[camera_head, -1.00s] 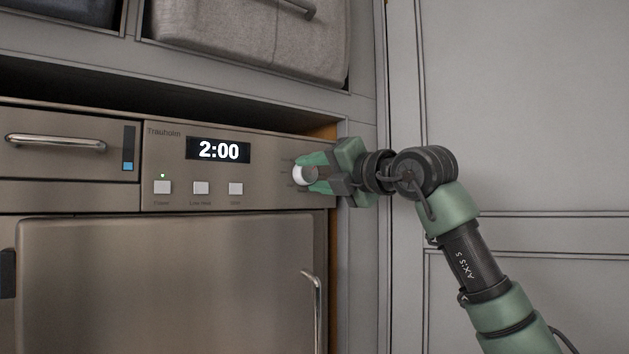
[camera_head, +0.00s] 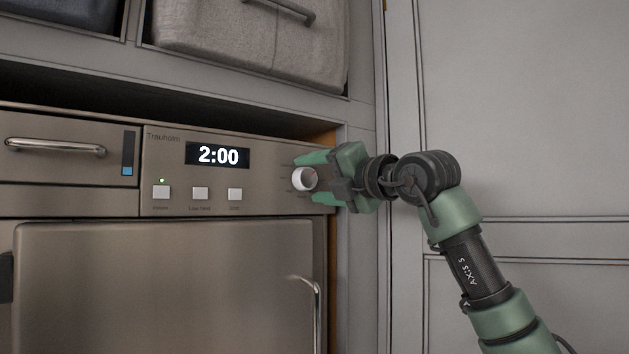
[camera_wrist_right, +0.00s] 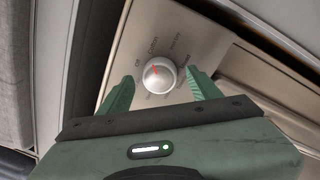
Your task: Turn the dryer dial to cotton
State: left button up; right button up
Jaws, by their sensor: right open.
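The dryer dial (camera_head: 305,179) is a round white knob at the right end of the steel control panel. In the right wrist view the dial (camera_wrist_right: 160,76) shows a red pointer line directed up and slightly left, roughly toward the printed "Cotton" label (camera_wrist_right: 153,47). The "Off" label (camera_wrist_right: 138,64) is to its left. My right gripper (camera_head: 318,179) is open at the dial's right side. In the wrist view its green fingers (camera_wrist_right: 159,90) stand apart on either side of the dial, with visible gaps and nothing held. My left gripper is out of view.
The panel has a display (camera_head: 218,155) reading 2:00 and white buttons (camera_head: 200,193) below it. A drawer handle (camera_head: 55,147) is at left. The dryer door handle (camera_head: 317,325) is below the dial. A grey fabric bin (camera_head: 250,45) sits above. A cabinet side stands close to the right.

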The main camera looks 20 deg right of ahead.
jog(key=b+v, duration=0.2)
jog(key=v, duration=0.5)
jog(key=shift+s+d+b, duration=0.15)
jog(key=shift+s+b, duration=0.05)
jog(key=shift+b, duration=0.1)
